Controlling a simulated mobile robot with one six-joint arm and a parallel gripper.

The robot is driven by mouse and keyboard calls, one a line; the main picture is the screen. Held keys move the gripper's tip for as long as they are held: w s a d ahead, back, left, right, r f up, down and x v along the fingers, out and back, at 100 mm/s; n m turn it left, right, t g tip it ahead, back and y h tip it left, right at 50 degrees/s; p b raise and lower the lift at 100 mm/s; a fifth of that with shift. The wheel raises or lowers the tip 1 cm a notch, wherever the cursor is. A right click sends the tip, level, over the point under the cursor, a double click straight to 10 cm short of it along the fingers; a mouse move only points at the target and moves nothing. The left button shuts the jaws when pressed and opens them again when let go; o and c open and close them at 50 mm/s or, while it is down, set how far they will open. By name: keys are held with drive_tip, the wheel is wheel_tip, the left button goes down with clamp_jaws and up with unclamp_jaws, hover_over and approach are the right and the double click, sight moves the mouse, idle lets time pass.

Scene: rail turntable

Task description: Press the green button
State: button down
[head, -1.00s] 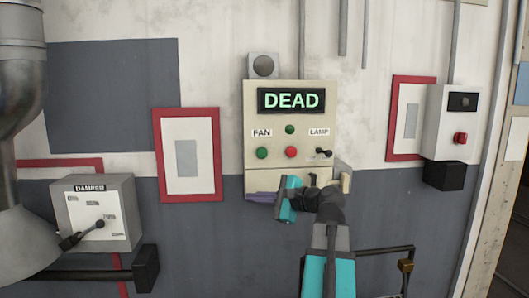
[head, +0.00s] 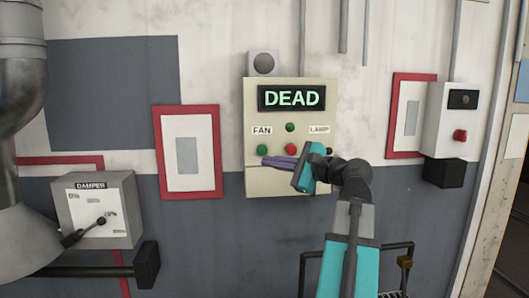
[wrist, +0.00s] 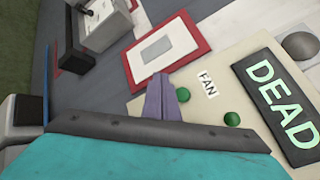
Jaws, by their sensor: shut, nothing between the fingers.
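A red button (head: 292,149) is right of the lower green one. My gripper (head: 263,161) has its purple fingers shut and empty. The fingertips appear just below the lower green button; contact cannot be told.
The LAMP label (head: 319,129) is at the panel's right; the switch below it is hidden by my gripper. A damper box (head: 124,185) with a lever stands left. A white box with a red button (head: 460,136) is at right. Red-framed plates (head: 163,150) flank the panel.

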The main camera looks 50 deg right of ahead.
drive_tip(key=shift+w+d+b, duration=0.55)
drive_tip(key=shift+w+d, duration=0.85)
drive_tip(key=shift+w, duration=0.25)
drive_tip(key=shift+w+d+b, duration=0.55)
drive_tip(key=shift+w+d, duration=0.8)
drive_tip(key=shift+w, duration=0.3)
drive_tip(key=shift+w+d+p, duration=0.45)
drive_tip(key=shift+w+d, duration=0.1)
drive_tip(key=shift+w, duration=0.1)
idle(1.2)
drive_tip(key=shift+s+a, duration=0.1)
idle(0.3)
drive_tip(key=shift+s+a+p, duration=0.4)
drive_tip(key=shift+s+a, duration=0.05)
drive_tip(key=shift+s, duration=0.05)
drive_tip(key=shift+s, duration=0.1)
drive_tip(key=shift+s+a+p, duration=1.1)
drive_tip(key=shift+s+a, duration=0.5)
drive_tip(key=shift+s, duration=0.25)
